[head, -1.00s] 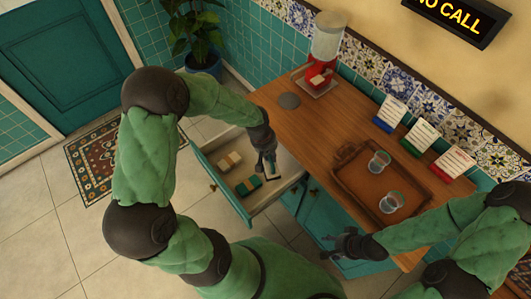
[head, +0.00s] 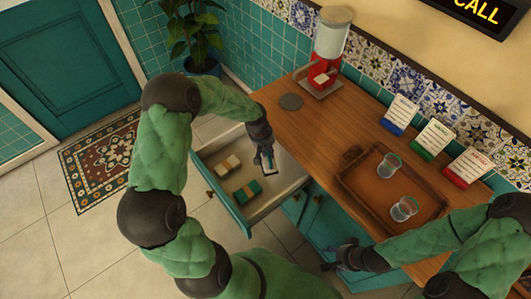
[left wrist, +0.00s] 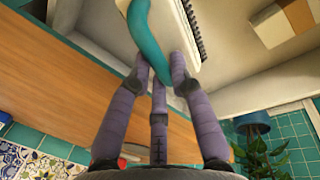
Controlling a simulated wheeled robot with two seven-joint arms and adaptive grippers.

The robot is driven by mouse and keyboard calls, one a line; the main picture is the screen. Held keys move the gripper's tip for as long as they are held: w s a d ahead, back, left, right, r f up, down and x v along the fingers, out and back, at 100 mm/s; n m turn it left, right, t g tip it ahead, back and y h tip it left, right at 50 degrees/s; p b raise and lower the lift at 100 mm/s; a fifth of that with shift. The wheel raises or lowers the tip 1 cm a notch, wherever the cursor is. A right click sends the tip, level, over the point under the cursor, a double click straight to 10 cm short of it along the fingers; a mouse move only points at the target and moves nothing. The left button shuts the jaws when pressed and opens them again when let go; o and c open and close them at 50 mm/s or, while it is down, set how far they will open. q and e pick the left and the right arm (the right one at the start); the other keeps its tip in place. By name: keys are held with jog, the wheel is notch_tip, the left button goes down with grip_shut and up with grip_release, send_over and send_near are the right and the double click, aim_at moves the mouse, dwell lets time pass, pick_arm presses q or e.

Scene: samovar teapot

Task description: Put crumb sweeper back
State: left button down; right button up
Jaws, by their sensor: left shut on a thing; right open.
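The crumb sweeper shows in the left wrist view as a curved teal handle (left wrist: 140,40), with its lower end between the fingers. My left gripper (left wrist: 160,75) is shut on it. In the head view my left gripper (head: 266,160) points down over the right part of an open teal drawer (head: 240,217). A white spiral-bound pad (left wrist: 178,35) lies just behind the handle in the wrist view; I cannot tell whether the sweeper touches it or the drawer floor. My right gripper (head: 335,260) is open and empty, low beside the cabinet front.
The drawer also holds pale blocks (head: 230,163) and green blocks (head: 248,190) at its left.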

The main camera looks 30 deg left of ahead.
pick_arm(q)
jog(key=w+a+f+b, duration=0.1)
jog(key=f, duration=0.1)
jog(key=w+a+f, duration=0.1)
jog(key=w+f, duration=0.1)
jog(key=w+a+f+b, duration=0.1)
jog(key=w+a+f, duration=0.1)
jog(key=shift+w+f+b, duration=0.2)
jog(key=shift+f+b, duration=0.15)
jog(key=shift+s+a+b+x, duration=0.1)
jog(key=shift+b+x, duration=0.25)
jog(key=shift+x, duration=0.4)
jog(key=shift+s+a+b+x, duration=0.15)
jog(key=shift+b+x, duration=0.2)
jog(key=shift+x, duration=0.35)
jog(key=shift+f, duration=0.15)
jog(key=shift+f, duration=0.1)
jog(key=c, duration=1.1)
grip_release()
jog(key=p+v, duration=0.3)
jog(key=v, duration=0.9)
jog(key=shift+p, duration=0.3)
